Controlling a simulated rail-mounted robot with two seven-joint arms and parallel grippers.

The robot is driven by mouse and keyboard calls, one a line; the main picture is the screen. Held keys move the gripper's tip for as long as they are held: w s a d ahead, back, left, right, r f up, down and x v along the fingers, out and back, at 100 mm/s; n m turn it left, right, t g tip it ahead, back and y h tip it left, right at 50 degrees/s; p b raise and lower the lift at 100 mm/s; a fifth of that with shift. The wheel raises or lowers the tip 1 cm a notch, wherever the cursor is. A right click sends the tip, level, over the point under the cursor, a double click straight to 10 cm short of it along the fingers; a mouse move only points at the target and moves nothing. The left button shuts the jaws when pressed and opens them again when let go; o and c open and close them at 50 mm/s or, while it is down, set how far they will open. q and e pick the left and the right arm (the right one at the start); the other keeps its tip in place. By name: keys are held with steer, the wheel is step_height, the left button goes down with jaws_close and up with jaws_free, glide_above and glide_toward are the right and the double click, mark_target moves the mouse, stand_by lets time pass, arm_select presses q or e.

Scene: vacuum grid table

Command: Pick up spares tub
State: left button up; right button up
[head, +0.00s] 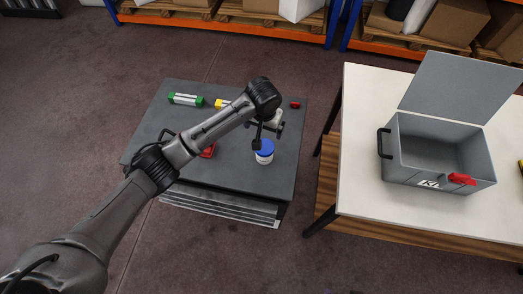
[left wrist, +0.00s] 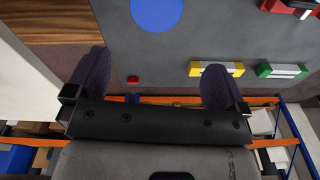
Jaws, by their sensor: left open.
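The spares tub (head: 264,155), a white tub with a round blue lid, stands upright on the dark grey table (head: 150,118). Its blue lid (left wrist: 156,14) also shows at the top edge of the left wrist view, partly cut off. My left gripper (head: 268,134) is just behind and above the tub in the head view, open and empty. In the left wrist view its two fingers (left wrist: 155,78) stand wide apart, and the lid lies beyond them, not between them. My right gripper is not seen.
Green (head: 186,99) and yellow (head: 222,103) blocks, a small red block (head: 295,104) and a red item (head: 208,151) partly behind my arm share the table. A pale bench (head: 360,170) at right holds an open grey case (head: 397,150). Shelving stands behind.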

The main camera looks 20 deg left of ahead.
mark_target(264, 148)
arm_select(q)
steer(key=n, duration=0.2)
steer(key=s+d+f+n+g, duration=0.1)
steer(key=n, duration=0.1)
step_height(264, 148, down, 8)
steer(key=shift+a+r+b, duration=0.1)
steer(key=shift+a+b, duration=0.05)
steer(key=shift+b, duration=0.8)
step_height(264, 148, down, 5)
steer(key=shift+s+r+b, duration=0.15)
steer(key=shift+r+b, duration=0.05)
steer(key=shift+b, duration=0.55)
steer(key=shift+f, duration=0.3)
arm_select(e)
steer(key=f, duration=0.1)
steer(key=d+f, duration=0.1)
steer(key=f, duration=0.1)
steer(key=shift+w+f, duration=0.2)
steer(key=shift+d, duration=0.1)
arm_select(q)
steer(key=shift+c, duration=0.3)
